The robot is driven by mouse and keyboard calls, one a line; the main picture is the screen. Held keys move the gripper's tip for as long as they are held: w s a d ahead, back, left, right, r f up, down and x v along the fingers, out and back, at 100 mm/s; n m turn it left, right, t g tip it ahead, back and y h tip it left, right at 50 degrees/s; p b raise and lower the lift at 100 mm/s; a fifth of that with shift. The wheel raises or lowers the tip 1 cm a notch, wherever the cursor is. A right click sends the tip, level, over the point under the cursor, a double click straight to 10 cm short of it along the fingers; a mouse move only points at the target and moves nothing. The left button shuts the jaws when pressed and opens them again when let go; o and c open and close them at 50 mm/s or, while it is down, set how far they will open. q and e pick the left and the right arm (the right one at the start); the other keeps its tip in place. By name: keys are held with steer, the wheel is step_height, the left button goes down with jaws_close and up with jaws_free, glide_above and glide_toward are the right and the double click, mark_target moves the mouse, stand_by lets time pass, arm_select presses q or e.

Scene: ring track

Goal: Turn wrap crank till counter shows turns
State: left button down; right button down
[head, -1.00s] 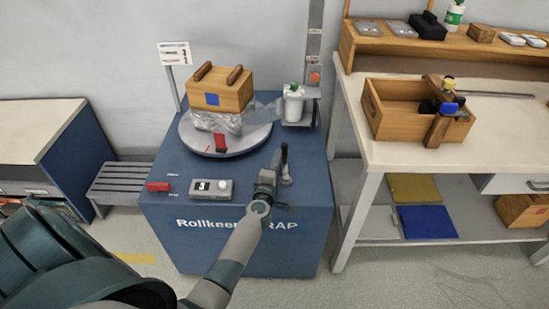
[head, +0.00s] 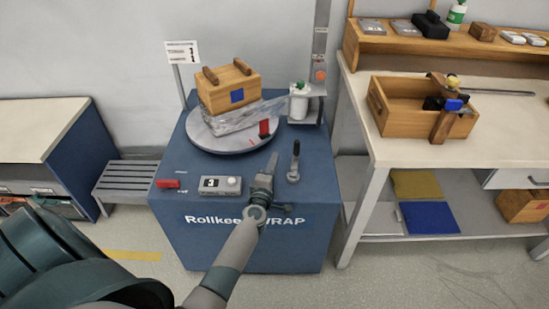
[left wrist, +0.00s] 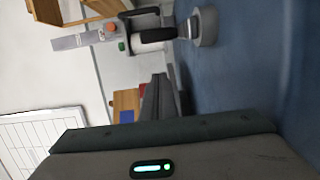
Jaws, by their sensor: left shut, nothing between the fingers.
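The blue wrap machine (head: 250,258) has a crank (head: 294,164) with a dark upright handle on its top, at the right front. The crank also shows in the left wrist view (left wrist: 203,27). The counter (head: 220,185) is a grey box with a small window and a white knob; its digit is too small to read surely. A wooden crate (head: 224,88) wrapped in clear film sits on the round turntable (head: 225,144), which bears a red tab (head: 264,128). My left gripper (head: 272,162) is shut and empty, left of the crank and apart from it. My right gripper is out of view.
A red switch (head: 168,184) lies left of the counter. The white film roll (head: 299,101) stands behind the crank on a post bracket. A workbench (head: 412,152) with an open wooden box (head: 400,124) stands to the right, and a low slatted bench (head: 124,182) to the left.

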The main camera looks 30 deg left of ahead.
arm_select(q)
steer(key=shift+s+d, duration=0.2)
steer(key=shift+s, duration=0.25)
steer(key=v, duration=0.6)
steer(key=shift+s+a, duration=0.1)
steer(key=shift+a, duration=0.15)
steer(key=shift+s+d, duration=0.15)
steer(key=shift+s, duration=0.5)
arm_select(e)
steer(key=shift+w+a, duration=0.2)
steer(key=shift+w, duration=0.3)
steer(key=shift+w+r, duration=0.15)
